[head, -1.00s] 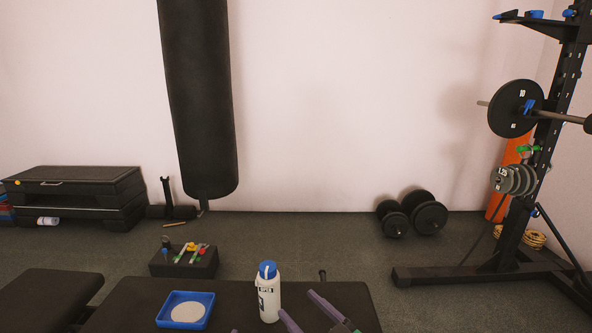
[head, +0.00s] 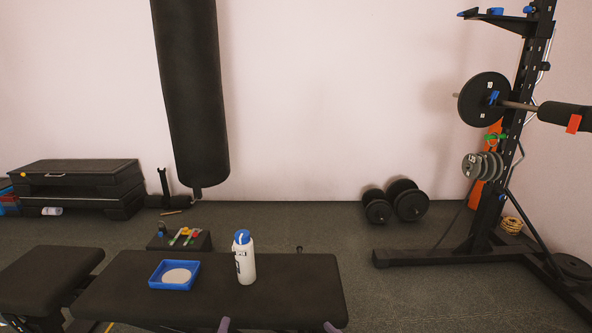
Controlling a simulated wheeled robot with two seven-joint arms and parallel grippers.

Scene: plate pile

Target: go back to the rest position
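Two small purple tips show at the very bottom edge of the head view, in front of the bench. The left one, seemingly part of my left gripper (head: 223,325), and the right one, seemingly part of my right gripper (head: 331,327), are cut off by the frame. Whether they are open or shut does not show, and nothing is seen held in them. The black bench (head: 300,295) lies beyond them. On it are a blue tray (head: 154,281) with a pale round plate (head: 177,276) in it and a white bottle (head: 246,264) with a blue cap, standing upright.
A dark box (head: 200,244) with coloured items stands behind the bench. Another black bench (head: 45,278) is at left. A punching bag (head: 190,100), dumbbells (head: 408,202) and a rack (head: 490,215) stand farther back. Open floor lies right of the bench (head: 415,300).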

